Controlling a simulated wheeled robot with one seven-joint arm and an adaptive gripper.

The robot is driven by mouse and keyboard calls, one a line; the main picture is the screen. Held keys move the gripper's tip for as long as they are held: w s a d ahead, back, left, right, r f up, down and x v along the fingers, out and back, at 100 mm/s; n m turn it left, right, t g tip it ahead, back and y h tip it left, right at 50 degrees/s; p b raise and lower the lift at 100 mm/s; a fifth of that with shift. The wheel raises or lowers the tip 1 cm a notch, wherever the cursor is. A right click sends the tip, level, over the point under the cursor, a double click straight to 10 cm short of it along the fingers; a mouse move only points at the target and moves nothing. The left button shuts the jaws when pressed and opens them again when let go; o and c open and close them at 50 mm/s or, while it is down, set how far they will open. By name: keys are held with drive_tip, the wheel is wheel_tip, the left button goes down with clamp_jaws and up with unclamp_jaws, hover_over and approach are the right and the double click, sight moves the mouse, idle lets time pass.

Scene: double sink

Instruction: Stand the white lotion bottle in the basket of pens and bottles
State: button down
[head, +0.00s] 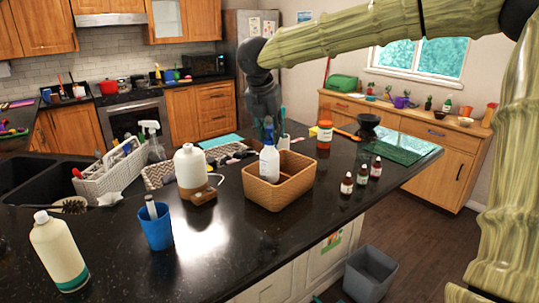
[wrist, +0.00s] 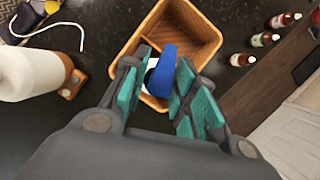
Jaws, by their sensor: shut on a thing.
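A white bottle with a blue cap (head: 269,163) stands upright within the outline of the tan woven basket (head: 284,196). I cannot tell whether its base touches the basket floor. My gripper (head: 268,132) comes down from above and is shut around the bottle's top. In the wrist view the blue cap (wrist: 167,68) sits between my teal fingers (wrist: 160,90), over the near left part of the basket (wrist: 207,18). A white basket (head: 107,182) with pens and bottles stands at the left beside the sink. A spray bottle (head: 152,142) is next to it.
A large white jug-like dispenser (head: 190,165) on a wooden base stands left of the tan basket. Small brown bottles (head: 362,175) stand to its right. A cream bottle (head: 58,250) and blue cup (head: 156,228) are in front left.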

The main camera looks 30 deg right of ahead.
sight(269, 144)
drive_tip(key=shift+f+p, duration=0.65)
drive_tip(key=shift+f, duration=2.25)
drive_tip(key=shift+s, duration=0.1)
drive_tip(key=c, duration=1.1)
unclamp_jaws()
drive_tip(key=shift+f, duration=0.1)
drive_tip(key=shift+c, duration=0.2)
drive_tip(key=b+v, duration=0.2)
drive_tip(key=v, duration=1)
drive_tip(key=shift+b, duration=0.35)
